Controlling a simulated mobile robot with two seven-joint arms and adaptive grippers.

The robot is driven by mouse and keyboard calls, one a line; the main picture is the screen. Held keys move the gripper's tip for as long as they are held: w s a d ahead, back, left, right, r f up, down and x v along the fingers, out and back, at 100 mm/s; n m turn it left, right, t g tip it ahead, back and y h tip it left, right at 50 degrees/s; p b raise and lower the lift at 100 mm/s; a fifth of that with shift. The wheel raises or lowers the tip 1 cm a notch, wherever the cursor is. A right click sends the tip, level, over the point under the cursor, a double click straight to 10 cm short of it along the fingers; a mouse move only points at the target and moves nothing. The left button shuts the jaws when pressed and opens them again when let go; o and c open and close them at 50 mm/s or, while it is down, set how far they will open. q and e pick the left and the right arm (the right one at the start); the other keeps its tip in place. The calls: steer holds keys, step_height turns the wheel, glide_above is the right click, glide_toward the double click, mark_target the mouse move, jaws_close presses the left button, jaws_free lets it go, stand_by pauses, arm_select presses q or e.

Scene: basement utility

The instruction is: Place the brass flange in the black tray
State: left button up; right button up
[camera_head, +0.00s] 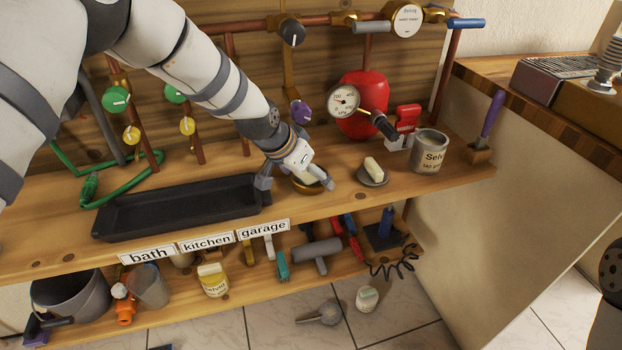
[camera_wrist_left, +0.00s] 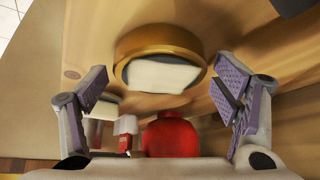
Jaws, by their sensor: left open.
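The brass flange (camera_head: 309,188) is a low round piece with a brass-coloured rim and a pale middle. It sits on the wooden shelf just right of the black tray. In the left wrist view the brass flange (camera_wrist_left: 122,62) shows at the top centre, ahead of the fingers. My left gripper (camera_head: 295,181) is above it with one finger on each side; the fingers (camera_wrist_left: 162,95) are wide apart and hold nothing. The black tray (camera_head: 180,230) is long, shallow and empty on the shelf. My right gripper is out of view.
Right of the flange stand a small dish (camera_head: 372,180) with a pale block and an open can (camera_head: 430,152). A red tank (camera_head: 362,105), a gauge (camera_head: 343,101) and pipes are behind. A green hose (camera_head: 145,170) lies behind the tray. Labels (camera_head: 206,243) line the shelf's front edge.

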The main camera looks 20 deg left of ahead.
arm_select(q)
steer(key=shift+r, duration=0.15)
steer(key=c, duration=1.6)
